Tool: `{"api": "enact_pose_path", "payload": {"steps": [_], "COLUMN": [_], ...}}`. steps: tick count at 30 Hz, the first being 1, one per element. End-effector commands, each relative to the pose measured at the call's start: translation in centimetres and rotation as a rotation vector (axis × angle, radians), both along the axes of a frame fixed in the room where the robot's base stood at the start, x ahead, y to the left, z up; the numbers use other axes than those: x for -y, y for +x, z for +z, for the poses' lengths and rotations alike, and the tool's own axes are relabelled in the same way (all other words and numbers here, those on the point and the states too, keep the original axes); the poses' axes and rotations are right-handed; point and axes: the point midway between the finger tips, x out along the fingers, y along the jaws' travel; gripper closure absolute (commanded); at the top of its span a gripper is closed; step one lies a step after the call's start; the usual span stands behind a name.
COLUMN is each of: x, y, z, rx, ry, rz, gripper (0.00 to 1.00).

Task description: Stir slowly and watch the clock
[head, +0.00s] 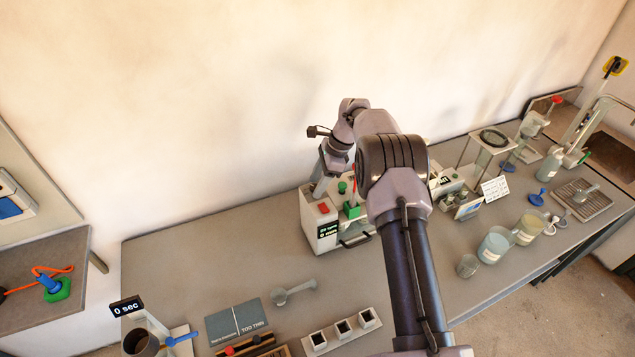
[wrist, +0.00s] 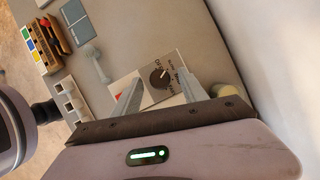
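A white stirrer unit (head: 309,232) with a red button and a small dark display stands against the wall in the head view. The display's first line is too small to read surely; the lower one seems to read 0. In the wrist view its panel (wrist: 143,89) carries a round dark knob (wrist: 160,78) with printed settings around it. My gripper (wrist: 160,74) is open, its fingers on either side of the knob in the picture; I cannot tell whether they touch it. In the head view my gripper (head: 321,188) is above the unit. The clock display (head: 127,307) reads 0 sec.
A dark cup (head: 141,343) stands by the clock. The left bench top is mostly clear.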

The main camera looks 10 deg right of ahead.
Motion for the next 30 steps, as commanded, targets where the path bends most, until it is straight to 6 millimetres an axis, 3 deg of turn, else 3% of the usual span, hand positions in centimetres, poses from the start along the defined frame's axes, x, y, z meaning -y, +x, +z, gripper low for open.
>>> {"api": "enact_pose_path", "payload": {"steps": [5, 8, 21, 24, 30], "x": [0.0, 0.5, 5.6, 6.3, 6.7], "y": [0.0, 0.0, -0.3, -0.4, -0.4], "z": [0.1, 1.3, 13.9, 15.4, 16.2], "rx": [0.0, 0.002, 0.001, 0.001, 0.0], "ry": [0.0, 0.001, 0.0, 0.0, 0.0], "rz": [0.0, -0.002, -0.002, -0.001, 0.0], "gripper": [0.5, 0.5, 0.5, 0.5, 0.5]}}
